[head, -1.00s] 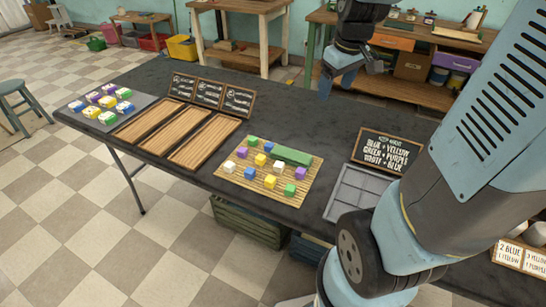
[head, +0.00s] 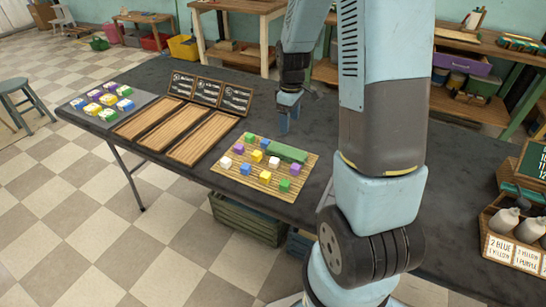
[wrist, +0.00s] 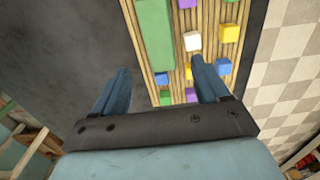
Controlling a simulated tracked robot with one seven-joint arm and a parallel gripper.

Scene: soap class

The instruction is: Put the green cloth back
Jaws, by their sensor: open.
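The green cloth (head: 288,154) looks like a long, flat green strip lying along the far right side of a slatted mat (head: 232,181), among coloured cubes. In the wrist view the cloth (wrist: 155,42) shows at the top, ahead of and between my fingers. My gripper (head: 289,117) is open and empty, above the dark table just behind the mat in the head view. In the wrist view its left finger is over bare table and its right finger over the mat. My gripper (wrist: 161,78) is apart from the cloth.
Several coloured cubes (head: 266,176) lie on the mat close to the cloth. Wooden trays (head: 205,139) with small dark signs stand to the left. A crate of bottles (head: 513,250) stands at the right. My arm hides part of the table. Bare table lies behind the mat.

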